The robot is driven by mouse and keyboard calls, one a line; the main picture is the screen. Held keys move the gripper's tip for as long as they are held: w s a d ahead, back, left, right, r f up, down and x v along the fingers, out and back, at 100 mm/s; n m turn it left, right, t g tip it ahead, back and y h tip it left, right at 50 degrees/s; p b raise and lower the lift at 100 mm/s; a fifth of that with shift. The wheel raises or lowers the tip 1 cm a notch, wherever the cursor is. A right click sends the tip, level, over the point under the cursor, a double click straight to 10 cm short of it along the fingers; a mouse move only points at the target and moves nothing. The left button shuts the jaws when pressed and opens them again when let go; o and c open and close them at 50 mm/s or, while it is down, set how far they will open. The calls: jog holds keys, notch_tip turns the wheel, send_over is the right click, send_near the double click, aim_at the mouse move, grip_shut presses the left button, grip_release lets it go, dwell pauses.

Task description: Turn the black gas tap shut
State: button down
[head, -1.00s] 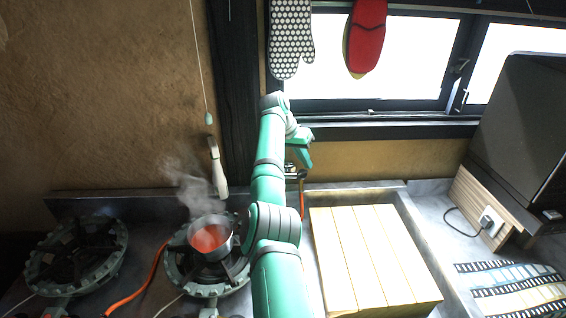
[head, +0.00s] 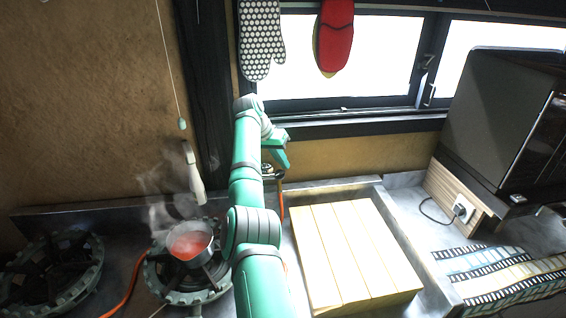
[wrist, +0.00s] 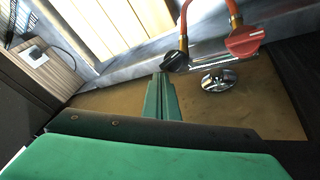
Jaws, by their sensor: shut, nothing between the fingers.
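The black gas tap (wrist: 175,61) shows in the wrist view, just beyond my fingertips. It sits on a chrome pipe with an orange hose, beside a red tap (wrist: 244,40) on the right. A round chrome flange (wrist: 218,80) is fixed to the clay wall. My gripper (wrist: 160,80) is shut and empty, its green fingers pointing at the black tap; I cannot tell whether they touch it. In the head view my gripper (head: 278,152) is at the wall below the window, and the taps are mostly hidden or too small to tell apart.
A steaming pot of red liquid (head: 190,242) stands on a gas burner (head: 165,284) left of my arm. A slatted wooden board (head: 350,250) lies right of it. A black oven-like box (head: 505,110) is at the right. Mitts (head: 262,40) hang above.

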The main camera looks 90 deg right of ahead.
jog(key=shift+s, duration=0.1)
dwell(0.4)
jog(key=shift+s+r, duration=0.1)
jog(key=shift+s, duration=0.1)
